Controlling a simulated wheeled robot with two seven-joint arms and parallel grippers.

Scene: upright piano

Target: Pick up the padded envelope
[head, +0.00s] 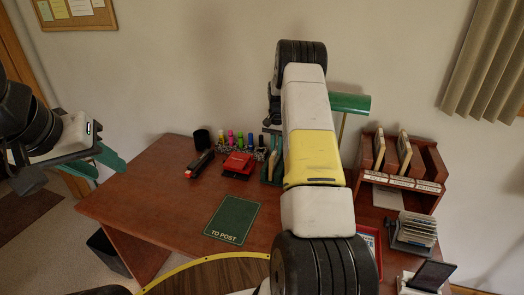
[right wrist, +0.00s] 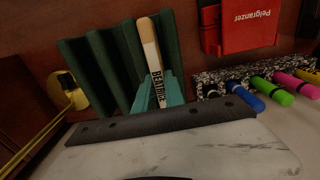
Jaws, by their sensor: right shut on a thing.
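The padded envelope (right wrist: 149,42) is a thin cream piece seen edge-on in the right wrist view, with "BEATRICE" lettered along it. It stands in a dark green ribbed rack (right wrist: 85,60), which also shows in the head view (head: 265,172). My right gripper (right wrist: 160,90) has its teal fingers shut on the envelope's near end. In the head view my right arm hides part of the rack. My left gripper (head: 106,163) is open and empty, left of the desk.
A green "TO POST" mat (head: 232,220) lies clear on the desk (head: 160,205). A red box (head: 238,165), a black stapler-like item (head: 200,164) and several markers (head: 230,139) stand near the rack. A wooden sorter (head: 430,200) is at right.

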